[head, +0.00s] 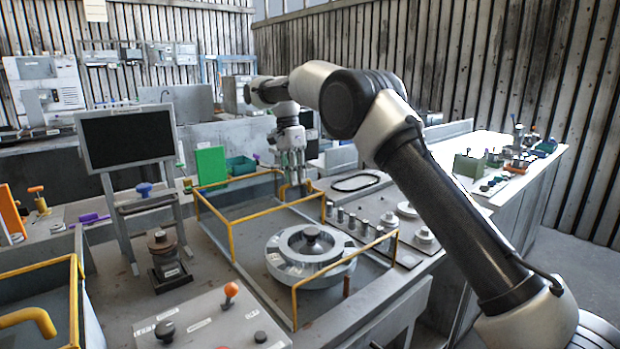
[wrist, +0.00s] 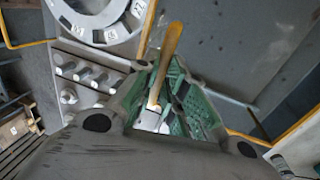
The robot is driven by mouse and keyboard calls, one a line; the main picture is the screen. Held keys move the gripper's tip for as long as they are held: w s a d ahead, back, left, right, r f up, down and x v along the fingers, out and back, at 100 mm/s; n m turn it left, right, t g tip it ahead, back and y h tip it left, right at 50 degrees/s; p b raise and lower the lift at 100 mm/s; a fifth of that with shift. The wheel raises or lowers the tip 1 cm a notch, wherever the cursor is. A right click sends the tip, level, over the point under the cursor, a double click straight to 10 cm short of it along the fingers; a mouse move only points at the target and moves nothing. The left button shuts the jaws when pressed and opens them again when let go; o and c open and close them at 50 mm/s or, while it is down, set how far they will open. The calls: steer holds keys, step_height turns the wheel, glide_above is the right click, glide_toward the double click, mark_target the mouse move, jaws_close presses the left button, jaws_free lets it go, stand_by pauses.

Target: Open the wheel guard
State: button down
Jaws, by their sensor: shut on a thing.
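The wheel guard is a yellow-barred frame (head: 345,258) around a grey wheel (head: 310,257) on the bench. The wheel is a thick round disc with a dark hub, and part of it shows at the top left of the wrist view (wrist: 105,20). The head view hides the exact contact behind the fingers.
A panel with metal pegs (head: 360,222) lies right of the wheel. A monitor (head: 127,137) and a dark clamp-like fixture (head: 165,255) stand to the left. A control box with an orange-tipped lever (head: 231,290) is in front. Another yellow frame (head: 75,300) is at the left edge.

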mark_target(289, 192)
steer(key=shift+w+a, duration=0.7)
steer(key=shift+w, duration=0.35)
steer(key=shift+w+a+r, duration=0.1)
steer(key=shift+w, duration=0.05)
steer(key=shift+r, duration=0.1)
steer(key=c, duration=1.5)
jaws_free()
steer(key=shift+w+a, duration=0.1)
steer(key=shift+w, duration=0.05)
